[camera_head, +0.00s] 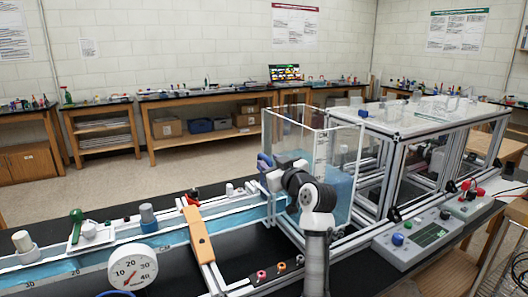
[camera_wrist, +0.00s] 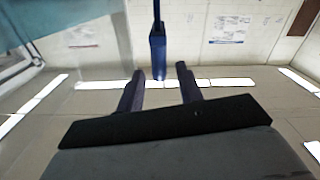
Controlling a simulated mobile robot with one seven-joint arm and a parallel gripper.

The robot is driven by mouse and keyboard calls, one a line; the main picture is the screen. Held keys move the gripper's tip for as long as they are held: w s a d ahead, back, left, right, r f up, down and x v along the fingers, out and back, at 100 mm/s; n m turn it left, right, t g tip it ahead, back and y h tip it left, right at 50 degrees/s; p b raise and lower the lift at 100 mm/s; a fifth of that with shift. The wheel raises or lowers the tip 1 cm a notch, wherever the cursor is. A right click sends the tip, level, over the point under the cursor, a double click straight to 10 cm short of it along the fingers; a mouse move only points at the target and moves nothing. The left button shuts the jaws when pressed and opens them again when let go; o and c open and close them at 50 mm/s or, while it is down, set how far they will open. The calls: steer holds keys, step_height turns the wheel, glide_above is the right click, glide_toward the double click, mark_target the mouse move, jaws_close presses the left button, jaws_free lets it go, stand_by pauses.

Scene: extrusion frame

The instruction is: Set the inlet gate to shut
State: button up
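A blue lever (camera_wrist: 157,45) shows in the wrist view as a thin rod ending in a thicker grip; I take it for the inlet gate's handle. My gripper (camera_wrist: 160,69) is open, its two dark fingers apart. The lever's grip end lies between the fingertips in that picture; I see no contact, and the depth is unclear. In the head view, my arm reaches to the left side of the clear water tank (camera_head: 286,122). Blue parts (camera_head: 264,163) show there beside my wrist; lever and fingers are hard to separate. The gate's plate is not clearly visible.
A water channel (camera_head: 170,237) runs left from the tank. An orange crossbar (camera_head: 200,236), a round dial gauge (camera_head: 133,267) and a green-handled part (camera_head: 76,223) stand along it. A control box (camera_head: 425,238) and framed clear enclosure (camera_head: 430,115) are at right.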

mark_target(267, 160)
steer(key=shift+p+x, duration=0.6)
steer(key=shift+x, duration=1.7)
steer(key=shift+c, duration=0.2)
jaws_close()
